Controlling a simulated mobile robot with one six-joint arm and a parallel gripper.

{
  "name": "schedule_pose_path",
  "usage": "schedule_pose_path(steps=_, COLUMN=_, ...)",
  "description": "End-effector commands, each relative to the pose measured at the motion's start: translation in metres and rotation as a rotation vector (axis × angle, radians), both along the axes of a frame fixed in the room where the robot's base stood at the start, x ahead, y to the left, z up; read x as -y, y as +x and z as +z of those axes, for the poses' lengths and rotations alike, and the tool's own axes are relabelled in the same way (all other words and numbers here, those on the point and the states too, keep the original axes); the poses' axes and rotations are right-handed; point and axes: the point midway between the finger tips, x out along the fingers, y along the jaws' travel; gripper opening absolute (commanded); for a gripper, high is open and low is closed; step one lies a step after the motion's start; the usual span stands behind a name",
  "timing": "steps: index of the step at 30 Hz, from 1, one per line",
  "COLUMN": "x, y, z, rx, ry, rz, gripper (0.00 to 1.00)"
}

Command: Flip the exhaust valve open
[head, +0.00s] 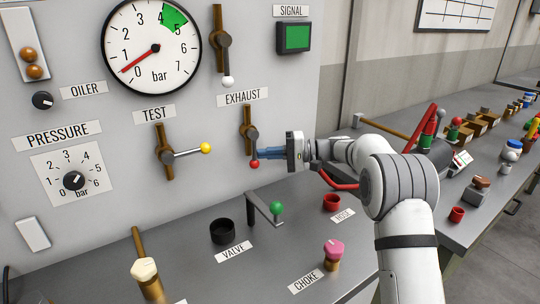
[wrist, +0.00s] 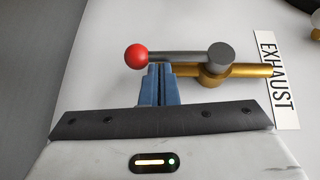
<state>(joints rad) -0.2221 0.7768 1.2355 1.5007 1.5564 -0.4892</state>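The exhaust valve (head: 252,134) is on the grey panel under the EXHAUST label (head: 242,97). Its grey lever hangs down along the brass pipe and ends in a red ball (head: 254,164). In the wrist view the grey lever (wrist: 185,53) runs level from the red ball (wrist: 136,57) to the round hub (wrist: 220,55), lined up with the brass pipe (wrist: 250,70). My gripper (head: 258,154) has its blue fingers closed together, with only a thin line between them. The fingertips (wrist: 160,68) are right beside the lever near the ball, with nothing visibly between them; contact is unclear.
The test valve (head: 166,154) with a yellow ball is left of the exhaust valve. A white-ball lever (head: 225,60) is above it. Below, a green-ball crank (head: 266,206) and a black cup (head: 223,231) stand on the grey desk. The gauge (head: 152,47) needle points low left.

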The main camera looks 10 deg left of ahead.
Motion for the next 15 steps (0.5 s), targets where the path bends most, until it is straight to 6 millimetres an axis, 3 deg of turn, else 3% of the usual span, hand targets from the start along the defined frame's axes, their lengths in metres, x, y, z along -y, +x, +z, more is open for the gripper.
schedule_pose_path(steps=15, x=0.0041, y=0.0055, z=-0.0007, rx=-0.001, ry=-0.001, rz=0.001, gripper=0.0)
